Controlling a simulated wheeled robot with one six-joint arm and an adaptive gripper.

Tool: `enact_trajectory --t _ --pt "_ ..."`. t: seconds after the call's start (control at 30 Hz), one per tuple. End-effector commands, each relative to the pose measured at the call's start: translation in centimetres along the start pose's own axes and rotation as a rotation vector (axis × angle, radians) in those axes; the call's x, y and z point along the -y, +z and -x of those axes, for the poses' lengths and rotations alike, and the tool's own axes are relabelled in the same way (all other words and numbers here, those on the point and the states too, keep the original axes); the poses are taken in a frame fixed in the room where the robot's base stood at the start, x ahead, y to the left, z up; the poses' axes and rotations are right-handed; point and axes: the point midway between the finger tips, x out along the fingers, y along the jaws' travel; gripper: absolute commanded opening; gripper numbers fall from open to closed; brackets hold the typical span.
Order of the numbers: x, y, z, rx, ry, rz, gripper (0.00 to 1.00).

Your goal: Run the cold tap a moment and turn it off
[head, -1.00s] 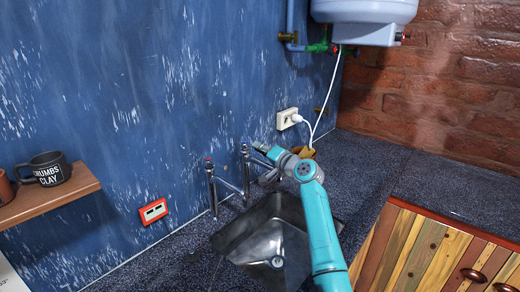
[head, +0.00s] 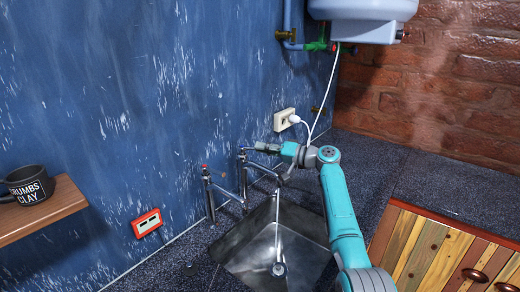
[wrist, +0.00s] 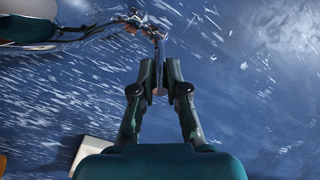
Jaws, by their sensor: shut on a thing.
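Two chrome taps stand at the blue wall behind the sink. The left one, the hot tap (head: 208,195), has a red mark on top. The right one, the cold tap (head: 243,178), is beside my gripper (head: 257,147). In the wrist view my gripper (wrist: 159,68) has its fingers closed on the narrow metal cold tap lever (wrist: 158,84). The chrome tap parts (wrist: 140,20) show beyond the fingertips. A thin pale stream of water (head: 277,225) falls from the spout into the steel sink (head: 248,250), towards the drain.
A white socket (head: 284,119) with a plugged-in cord is on the wall just behind my gripper. A water heater (head: 362,12) hangs above right. A shelf (head: 45,208) with a black mug (head: 28,184) is at left. The dark counter (head: 365,160) at right is clear.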

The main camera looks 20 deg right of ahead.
Motion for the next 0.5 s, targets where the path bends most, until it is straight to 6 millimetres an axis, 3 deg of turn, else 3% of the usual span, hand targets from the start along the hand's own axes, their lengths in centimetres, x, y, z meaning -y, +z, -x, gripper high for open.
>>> enact_trajectory --t 0.5 --pt "-0.04 0.07 -0.12 0.116 -0.077 -0.001 0.0"
